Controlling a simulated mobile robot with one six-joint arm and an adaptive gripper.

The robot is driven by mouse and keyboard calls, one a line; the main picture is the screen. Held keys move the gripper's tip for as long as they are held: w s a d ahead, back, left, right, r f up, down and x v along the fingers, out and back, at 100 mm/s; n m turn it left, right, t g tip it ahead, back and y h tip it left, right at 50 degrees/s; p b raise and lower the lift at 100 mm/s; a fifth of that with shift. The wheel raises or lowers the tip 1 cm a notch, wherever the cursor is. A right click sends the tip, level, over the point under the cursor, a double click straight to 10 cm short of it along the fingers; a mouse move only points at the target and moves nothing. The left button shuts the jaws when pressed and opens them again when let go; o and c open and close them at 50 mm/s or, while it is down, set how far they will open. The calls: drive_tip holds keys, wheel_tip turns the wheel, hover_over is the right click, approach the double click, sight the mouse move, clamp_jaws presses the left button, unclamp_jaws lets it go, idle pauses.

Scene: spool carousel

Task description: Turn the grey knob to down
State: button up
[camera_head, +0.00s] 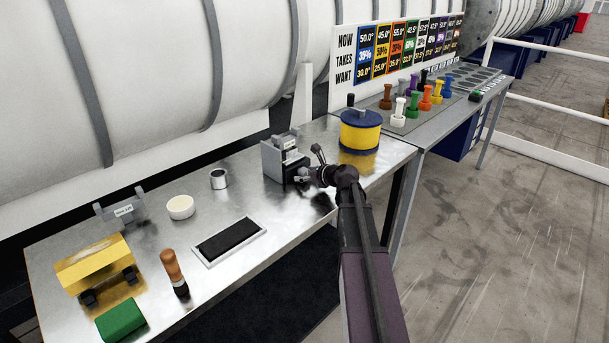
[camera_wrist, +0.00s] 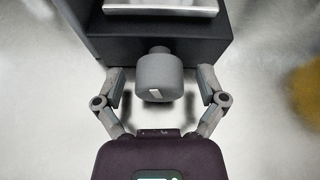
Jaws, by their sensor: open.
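The grey knob (camera_wrist: 159,78) sticks out from the front of a dark box (camera_wrist: 185,45) in the wrist view. A short pale mark shows on the knob, near its lower left edge. My gripper (camera_wrist: 162,90) is open, with one finger on each side of the knob and a gap to it on both sides. In the head view, my gripper (camera_head: 308,174) is at the front of the grey box-shaped device (camera_head: 284,158) on the metal bench. The knob is hidden or too small to make out there.
A yellow drum with a blue lid (camera_head: 360,131) stands right of the device. Left on the bench (camera_head: 160,250) are a metal cup (camera_head: 219,179), a white bowl (camera_head: 180,207), a black pad (camera_head: 229,241), a wooden-handled tool (camera_head: 173,272), a yellow block (camera_head: 93,264) and a green block (camera_head: 121,319).

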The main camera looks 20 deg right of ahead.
drive_tip(key=c, duration=1.2)
drive_tip(key=shift+o, duration=0.2)
drive_tip(key=shift+n+t+h, duration=0.3)
drive_tip(key=shift+n+h, duration=0.4)
drive_tip(key=shift+n, duration=0.4)
drive_tip(key=o, duration=1.2)
drive_tip(key=shift+c, duration=0.2)
